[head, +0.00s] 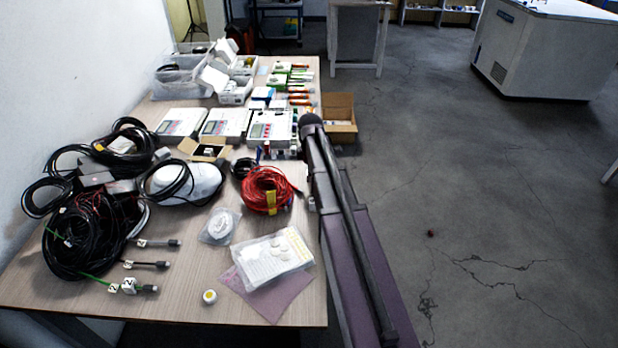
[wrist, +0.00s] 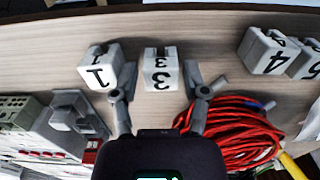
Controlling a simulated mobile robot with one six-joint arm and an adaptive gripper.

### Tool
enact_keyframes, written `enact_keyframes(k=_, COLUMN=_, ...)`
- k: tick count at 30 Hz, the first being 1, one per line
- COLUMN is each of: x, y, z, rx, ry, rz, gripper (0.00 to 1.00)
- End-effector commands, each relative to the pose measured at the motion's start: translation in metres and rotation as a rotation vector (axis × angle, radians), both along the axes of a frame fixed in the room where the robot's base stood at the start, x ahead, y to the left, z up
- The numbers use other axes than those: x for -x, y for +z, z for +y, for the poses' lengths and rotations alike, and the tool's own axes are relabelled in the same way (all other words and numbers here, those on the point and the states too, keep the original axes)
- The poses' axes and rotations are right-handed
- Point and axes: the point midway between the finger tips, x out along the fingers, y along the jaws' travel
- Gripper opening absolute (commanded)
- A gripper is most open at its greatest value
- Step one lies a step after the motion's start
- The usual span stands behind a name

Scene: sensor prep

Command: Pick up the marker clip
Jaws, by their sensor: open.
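White numbered clips sit in the wrist view; I take these to be marker clips, but cannot tell which one the task names. The clip marked 3 (wrist: 162,69) is between my open gripper's (wrist: 161,82) fingertips, with a gap on each side. The clip marked 1 (wrist: 101,69) is just left of the left finger. Clips marked 4 (wrist: 262,52) and 5 (wrist: 305,64) stand together to the right. My gripper holds nothing. In the head view my gripper is hidden behind my arm or too small to make out.
Red coiled cable (wrist: 235,135) lies close to the right finger; it also shows in the head view (head: 268,190). Grey-white devices (wrist: 45,130) are at the lower left of the wrist view. The table (head: 185,270) is cluttered with black cables (head: 85,225) at left.

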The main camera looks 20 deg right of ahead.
Motion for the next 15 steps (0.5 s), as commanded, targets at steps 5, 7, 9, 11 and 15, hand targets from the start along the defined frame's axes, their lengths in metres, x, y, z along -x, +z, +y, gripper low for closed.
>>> enact_keyframes(k=5, x=0.0, y=0.0003, z=-0.0002, rx=0.0, ry=0.0, rz=0.0, gripper=0.59)
enact_keyframes(k=7, x=0.0, y=0.0003, z=-0.0003, rx=0.0, ry=0.0, rz=0.0, gripper=0.59)
enact_keyframes(k=9, x=0.0, y=0.0003, z=-0.0003, rx=0.0, ry=0.0, rz=0.0, gripper=0.59)
enact_keyframes(k=11, x=0.0, y=0.0003, z=-0.0003, rx=0.0, ry=0.0, rz=0.0, gripper=0.59)
enact_keyframes(k=15, x=0.0001, y=0.0002, z=-0.0004, rx=0.0, ry=-0.001, rz=0.0, gripper=0.29)
